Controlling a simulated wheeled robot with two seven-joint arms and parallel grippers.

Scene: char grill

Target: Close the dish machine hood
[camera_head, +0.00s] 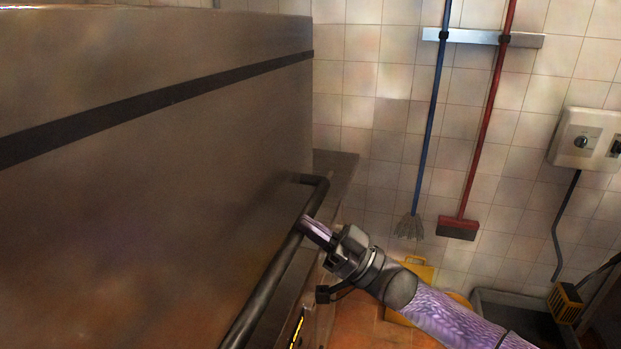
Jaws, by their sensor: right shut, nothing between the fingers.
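The dish machine hood (170,170) fills the left half of the head view as a large metal panel with a dark stripe near its top. A dark bar handle (266,287) runs along its lower edge and bends in toward the panel at its far end. My right gripper (304,222) comes in from the lower right. Its fingers are shut, with their tips at the bar near its far end; whether they touch it, I cannot tell. How far the hood is open is not clear, since its lower edge and the space below are mostly hidden. My left gripper is not in view.
A blue mop (430,120) and a red broom (485,130) hang from a rack on the tiled wall. A switch box (587,139) is on the wall at right. Something yellow (419,270) stands on the floor behind my right arm.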

